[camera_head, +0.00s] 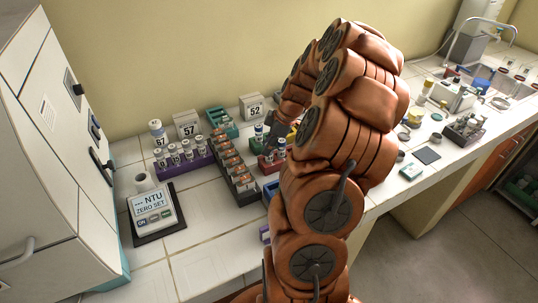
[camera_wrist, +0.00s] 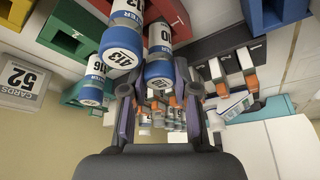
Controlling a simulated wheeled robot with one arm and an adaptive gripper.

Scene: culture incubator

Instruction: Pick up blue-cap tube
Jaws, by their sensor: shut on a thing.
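Two blue-cap tubes fill the upper middle of the wrist view. More blue-capped tubes (camera_wrist: 90,92) show at the left and behind. In the head view my gripper (camera_head: 276,136) is mostly hidden by my arm. A blue-cap tube (camera_head: 259,130) shows just left of it, and another tube (camera_head: 281,148) is below it, above a red rack (camera_head: 268,167).
A dark rack (camera_head: 240,188) with several orange-marked tubes and a purple rack (camera_head: 173,168) stand left of my gripper. A turbidity meter (camera_head: 152,207) sits nearer. The tiles right of the meter are clear.

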